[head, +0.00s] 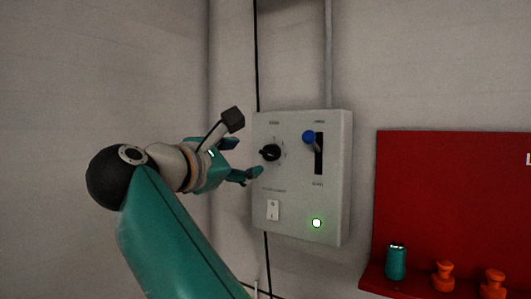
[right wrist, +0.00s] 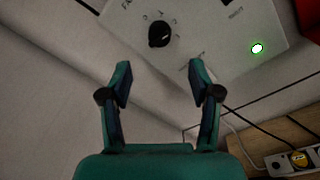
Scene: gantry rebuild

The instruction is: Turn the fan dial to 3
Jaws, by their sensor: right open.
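The fan dial (head: 270,153) is a black round knob on the left side of a pale grey control box (head: 333,190) on the wall. In the right wrist view the dial (right wrist: 159,34) has small numbers around it; I cannot tell for sure which one its pointer faces. My right gripper (head: 247,158) is at the box's left edge, just left of the dial. In the right wrist view its fingers (right wrist: 160,68) are spread and empty, with the dial beyond the tips and roughly centred between them. They appear apart from it. My left gripper is not in view.
The box also carries a blue-knobbed slider (head: 309,137), a white rocker switch (head: 273,210) and a lit green lamp (head: 316,223). A red board with a shelf (head: 440,190) stands at right, holding a green can (head: 396,262) and orange pieces (head: 443,275). A power strip (right wrist: 290,162) lies lower right.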

